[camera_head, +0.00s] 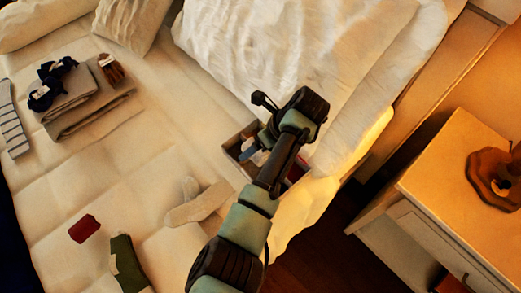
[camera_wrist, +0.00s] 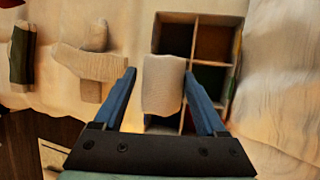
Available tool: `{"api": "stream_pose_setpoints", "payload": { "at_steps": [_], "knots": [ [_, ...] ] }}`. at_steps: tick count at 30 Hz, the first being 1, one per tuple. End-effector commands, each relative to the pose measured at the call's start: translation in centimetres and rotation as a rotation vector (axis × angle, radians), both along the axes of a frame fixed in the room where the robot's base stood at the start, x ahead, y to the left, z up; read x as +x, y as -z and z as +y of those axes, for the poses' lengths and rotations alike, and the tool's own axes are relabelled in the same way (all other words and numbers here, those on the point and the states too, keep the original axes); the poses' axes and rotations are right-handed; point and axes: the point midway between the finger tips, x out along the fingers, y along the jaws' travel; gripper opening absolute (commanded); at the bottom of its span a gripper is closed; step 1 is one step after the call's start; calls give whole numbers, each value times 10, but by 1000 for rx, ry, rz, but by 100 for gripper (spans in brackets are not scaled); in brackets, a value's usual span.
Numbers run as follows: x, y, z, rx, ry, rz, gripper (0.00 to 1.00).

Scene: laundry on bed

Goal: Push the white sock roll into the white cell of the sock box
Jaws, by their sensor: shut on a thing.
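The white sock roll (camera_wrist: 163,88) is between the two blue fingers of my gripper (camera_wrist: 160,78) in the wrist view, and my gripper is shut on it. The roll is in front of the sock box (camera_wrist: 198,17), over its left part, and hides some of the cells. Visible cells look dark, brown-red and green; I cannot make out the white cell. In the head view the sock box (camera_head: 236,167) lies at the bed's edge by the white bedding, mostly covered by my arm and gripper (camera_head: 257,153). The height of the roll over the box is unclear.
Loose pale socks (camera_head: 197,203) lie left of the box. A green sock (camera_head: 128,263), a red roll (camera_head: 84,228), a striped sock (camera_head: 12,122) and folded grey cloths (camera_head: 88,108) lie further left. A nightstand (camera_head: 450,200) stands right, past a floor gap.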

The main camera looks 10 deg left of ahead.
Motion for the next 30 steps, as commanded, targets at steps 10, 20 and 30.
{"api": "stream_pose_setpoints", "payload": {
  "at_steps": [10, 20, 30],
  "knots": [
    [1, -1, 2, 0, 28, 1, 21],
    [0, 3, 1, 4, 27, 3, 21],
    [1, 33, 1, 3, 27, 2, 21]
  ]
}}
